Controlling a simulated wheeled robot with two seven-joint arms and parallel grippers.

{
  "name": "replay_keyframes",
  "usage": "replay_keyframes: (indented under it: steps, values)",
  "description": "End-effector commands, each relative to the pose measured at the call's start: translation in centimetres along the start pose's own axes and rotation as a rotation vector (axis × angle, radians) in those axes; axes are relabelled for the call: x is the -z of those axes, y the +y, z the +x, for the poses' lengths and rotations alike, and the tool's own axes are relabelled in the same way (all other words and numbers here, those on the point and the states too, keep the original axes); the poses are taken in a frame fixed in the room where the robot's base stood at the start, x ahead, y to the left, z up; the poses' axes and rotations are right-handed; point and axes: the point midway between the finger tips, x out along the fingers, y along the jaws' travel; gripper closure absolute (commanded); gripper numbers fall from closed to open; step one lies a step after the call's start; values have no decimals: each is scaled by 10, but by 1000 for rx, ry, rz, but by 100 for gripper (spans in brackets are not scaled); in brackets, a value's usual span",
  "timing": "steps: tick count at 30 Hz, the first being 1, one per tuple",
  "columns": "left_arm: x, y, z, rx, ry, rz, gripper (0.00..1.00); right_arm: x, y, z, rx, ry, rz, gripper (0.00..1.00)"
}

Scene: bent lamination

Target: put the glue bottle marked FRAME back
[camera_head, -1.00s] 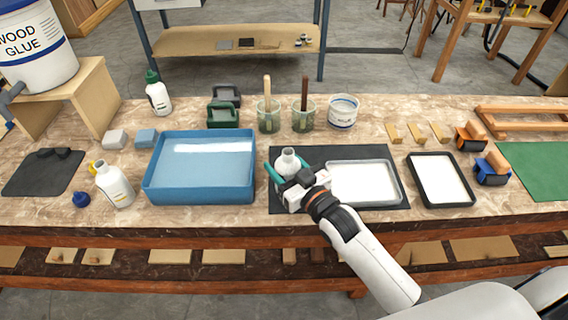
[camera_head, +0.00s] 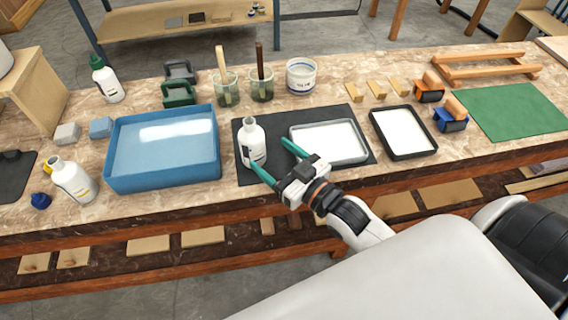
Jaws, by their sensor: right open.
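A white glue bottle (camera_head: 251,143) without a cap stands upright on the left part of a dark mat (camera_head: 284,126). My right gripper (camera_head: 273,156) is open, its teal fingers just in front and to the right of this bottle, with nothing between them. A second white bottle (camera_head: 74,182), open and with a yellow part at its neck, stands tilted-looking at the left, beside a loose blue cap (camera_head: 40,201). A third white bottle (camera_head: 107,82) with a green cap stands at the back left. No word FRAME is legible on any label. My left gripper is out of view.
A blue tray (camera_head: 163,180) stands left of the mat. A grey tray (camera_head: 364,157) with white content lies on the mat, a black tray (camera_head: 434,151) right of it. Brush cups (camera_head: 228,94) and a white tub (camera_head: 301,77) stand behind. A green mat (camera_head: 512,112) lies far right.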

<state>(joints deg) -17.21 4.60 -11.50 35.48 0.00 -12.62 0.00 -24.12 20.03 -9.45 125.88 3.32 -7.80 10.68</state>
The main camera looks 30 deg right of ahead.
Motion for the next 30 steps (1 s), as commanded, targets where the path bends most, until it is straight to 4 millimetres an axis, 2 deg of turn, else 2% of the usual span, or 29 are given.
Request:
replay_keyframes:
  steps: [3,8,30]
  values:
    - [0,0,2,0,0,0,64,1,0,-17,0,1,1,25]
    - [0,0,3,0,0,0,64,0,0,-26,1,0,0,25]
    - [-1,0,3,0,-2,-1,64,0,0,-27,1,0,0,25]
